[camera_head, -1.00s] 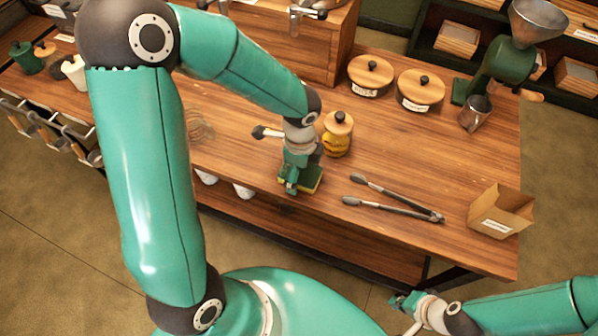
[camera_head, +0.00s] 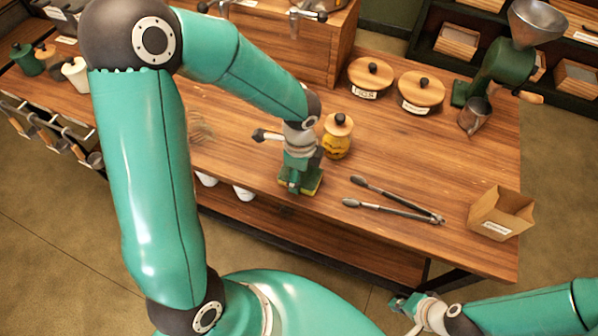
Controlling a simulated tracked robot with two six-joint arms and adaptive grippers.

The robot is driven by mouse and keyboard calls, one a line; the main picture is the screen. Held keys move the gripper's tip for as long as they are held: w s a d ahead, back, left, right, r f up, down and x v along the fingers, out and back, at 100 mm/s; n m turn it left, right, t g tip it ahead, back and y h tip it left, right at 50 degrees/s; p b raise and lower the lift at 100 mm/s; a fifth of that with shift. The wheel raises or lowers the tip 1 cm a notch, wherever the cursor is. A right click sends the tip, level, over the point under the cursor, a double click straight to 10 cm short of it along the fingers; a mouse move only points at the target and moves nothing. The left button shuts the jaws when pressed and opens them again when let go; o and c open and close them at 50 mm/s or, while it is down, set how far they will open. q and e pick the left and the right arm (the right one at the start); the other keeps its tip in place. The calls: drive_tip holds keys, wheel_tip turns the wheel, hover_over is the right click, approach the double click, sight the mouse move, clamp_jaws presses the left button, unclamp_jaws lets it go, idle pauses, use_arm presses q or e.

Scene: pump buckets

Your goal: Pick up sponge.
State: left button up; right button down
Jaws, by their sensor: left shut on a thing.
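The sponge (camera_head: 314,186) is green on top with a yellow layer below, near the front edge of the wooden table (camera_head: 400,170). My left gripper (camera_head: 293,184) points down over it and is shut on it, hiding much of it. I cannot tell whether the sponge is clear of the tabletop. My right gripper (camera_head: 402,302) is low at the bottom right, in front of the table and far from the sponge. Its fingers are too small to read.
A jar with a wooden lid (camera_head: 337,136) stands just behind my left gripper. Metal tongs (camera_head: 392,200) lie to the right, with a paper bag (camera_head: 501,212) beyond. Two lidded canisters (camera_head: 371,76) (camera_head: 420,91) stand behind. A whisk (camera_head: 201,126) lies left.

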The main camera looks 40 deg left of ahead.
use_arm(q)
wheel_tip(320, 180, up, 20)
drive_tip(key=p, duration=0.1)
idle(0.4)
drive_tip(key=shift+f, duration=0.1)
